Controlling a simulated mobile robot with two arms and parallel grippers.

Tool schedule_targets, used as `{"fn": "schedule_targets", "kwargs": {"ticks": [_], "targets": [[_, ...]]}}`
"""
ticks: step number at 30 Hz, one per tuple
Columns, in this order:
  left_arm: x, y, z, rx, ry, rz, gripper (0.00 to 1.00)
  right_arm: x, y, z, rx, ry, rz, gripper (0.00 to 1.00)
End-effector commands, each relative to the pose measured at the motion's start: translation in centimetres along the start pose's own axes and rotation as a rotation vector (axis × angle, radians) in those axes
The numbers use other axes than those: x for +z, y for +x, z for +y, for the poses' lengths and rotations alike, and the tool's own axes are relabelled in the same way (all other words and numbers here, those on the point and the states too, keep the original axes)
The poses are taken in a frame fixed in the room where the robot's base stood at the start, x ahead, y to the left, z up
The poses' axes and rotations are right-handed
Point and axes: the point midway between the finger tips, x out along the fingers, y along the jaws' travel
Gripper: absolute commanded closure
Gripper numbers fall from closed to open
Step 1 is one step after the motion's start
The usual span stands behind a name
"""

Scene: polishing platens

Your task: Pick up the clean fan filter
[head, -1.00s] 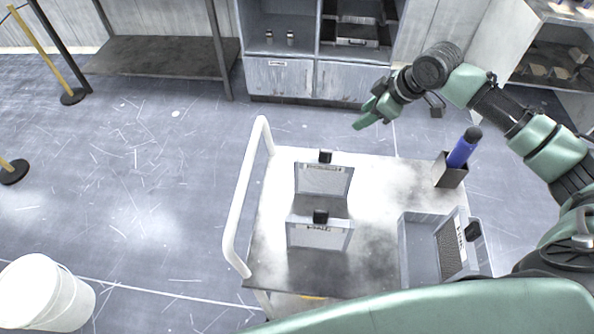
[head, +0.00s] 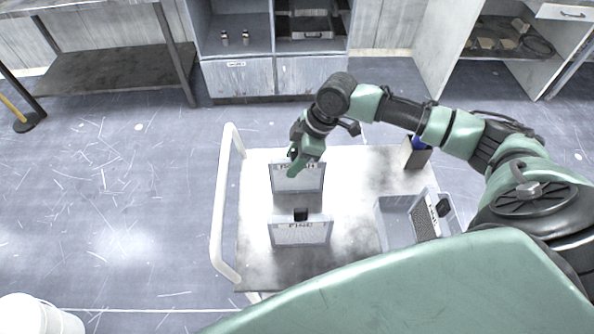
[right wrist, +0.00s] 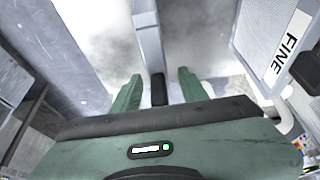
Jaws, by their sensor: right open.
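Two framed panel filters stand upright on the cart. The rear filter (head: 298,181) has a label on its top edge, partly covered by my right gripper. The front filter (head: 300,233) is labelled FINE and has a black tab on top; it also shows in the right wrist view (right wrist: 262,35). A third filter (head: 427,219) leans in a grey bin. I cannot tell which one is clean. My right gripper (head: 297,165) is open at the top of the rear filter. In the right wrist view, a black tab (right wrist: 158,90) lies between its fingers, with gaps beside it. My left gripper is not in view.
The white-topped cart (head: 350,170) has a white handrail (head: 219,205) at its left. The grey bin (head: 390,208) is at the right, with a blue bottle (head: 419,143) in a dark holder (head: 412,157) behind it. A white bucket (head: 35,315) stands on the floor.

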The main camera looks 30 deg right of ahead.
Motion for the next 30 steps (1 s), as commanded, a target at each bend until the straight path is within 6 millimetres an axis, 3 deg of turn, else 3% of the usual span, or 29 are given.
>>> {"fn": "schedule_targets", "kwargs": {"ticks": [9,14,30], "targets": [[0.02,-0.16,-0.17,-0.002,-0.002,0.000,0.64,0.07,0.80,-0.03,0.001,-0.001,-0.001,0.56],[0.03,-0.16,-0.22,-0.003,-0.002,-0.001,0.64,0.06,0.77,-0.02,0.001,-0.001,-0.001,1.00],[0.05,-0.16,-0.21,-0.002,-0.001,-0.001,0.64,0.03,0.72,0.00,0.001,-0.001,0.000,1.00]]}}
